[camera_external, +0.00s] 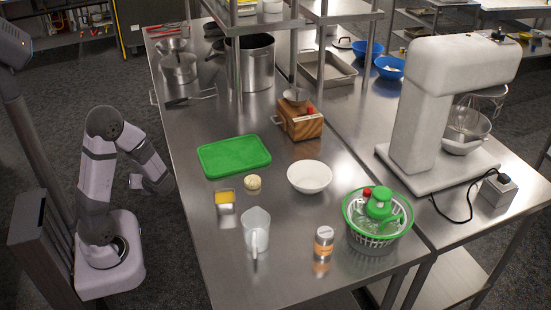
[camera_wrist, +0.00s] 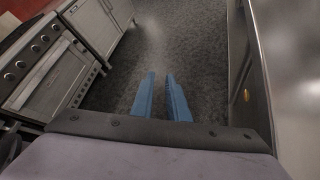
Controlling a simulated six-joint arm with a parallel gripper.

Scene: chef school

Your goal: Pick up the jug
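The jug (camera_external: 256,231) is a clear, whitish plastic vessel with its handle on the near side. It stands upright on the steel table (camera_external: 205,130), near the table's left front part. My gripper shows in the wrist view as two blue fingers (camera_wrist: 162,82) with a narrow gap between them and nothing held. The wrist view shows floor beyond the fingers and no jug. In the external view my arm is left of the table, well apart from the jug; the fingers are not clear there.
Near the jug are a salad spinner (camera_external: 377,222), a spice shaker (camera_external: 323,243), a white bowl (camera_external: 310,177), a yellow-topped container (camera_external: 225,198) and a green board (camera_external: 233,156). A stand mixer (camera_external: 430,110) is at right. The wrist view shows an oven (camera_wrist: 48,75) at left.

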